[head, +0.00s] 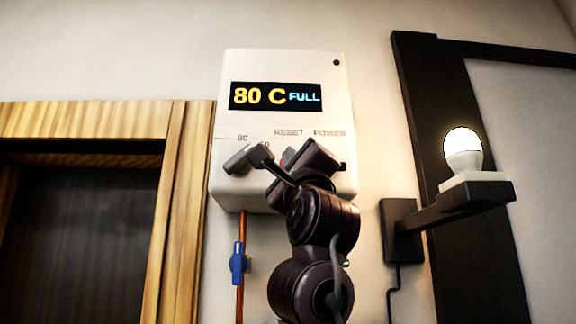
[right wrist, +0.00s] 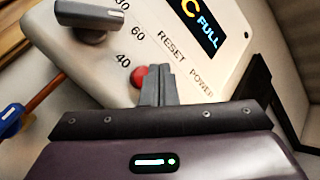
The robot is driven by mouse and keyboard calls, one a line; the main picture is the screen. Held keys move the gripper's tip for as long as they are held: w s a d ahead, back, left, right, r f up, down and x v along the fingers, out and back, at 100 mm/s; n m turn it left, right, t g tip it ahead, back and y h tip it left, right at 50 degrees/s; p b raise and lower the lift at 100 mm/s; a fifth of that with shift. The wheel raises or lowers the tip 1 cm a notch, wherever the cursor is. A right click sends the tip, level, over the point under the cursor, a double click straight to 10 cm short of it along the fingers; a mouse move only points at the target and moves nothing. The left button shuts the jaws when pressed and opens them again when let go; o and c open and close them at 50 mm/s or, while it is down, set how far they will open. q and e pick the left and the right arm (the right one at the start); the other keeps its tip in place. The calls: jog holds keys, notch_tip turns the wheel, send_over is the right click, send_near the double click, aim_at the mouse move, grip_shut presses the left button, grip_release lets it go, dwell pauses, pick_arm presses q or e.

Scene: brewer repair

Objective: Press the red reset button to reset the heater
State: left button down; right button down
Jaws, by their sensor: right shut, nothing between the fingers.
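The white heater (head: 232,115) hangs on the wall, its display reading "80 C FULL". Labels RESET and POWER sit below the display. The red reset button (right wrist: 139,77) shows in the right wrist view just left of my fingertips. In the head view only a bit of red shows behind my gripper. The grey knob (head: 238,160) is left of the button; it also shows in the right wrist view (right wrist: 90,22). My right gripper (right wrist: 156,70) is shut and empty, fingertips beside or against the button; contact cannot be told. My left gripper is not in view.
A copper pipe with a blue valve (head: 239,262) runs down below the heater. A wooden frame (head: 176,200) stands at the left. A black bracket (head: 440,215) with a lit bulb (head: 463,152) juts out at the right. The wall above is clear.

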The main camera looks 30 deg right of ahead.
jog(key=shift+s+a+b, duration=0.25)
jog(key=shift+s+a, duration=0.3)
jog(key=shift+s, duration=0.25)
jog(key=shift+s+a+b, duration=0.2)
jog(key=shift+s+a, duration=0.3)
jog(key=shift+s, duration=0.3)
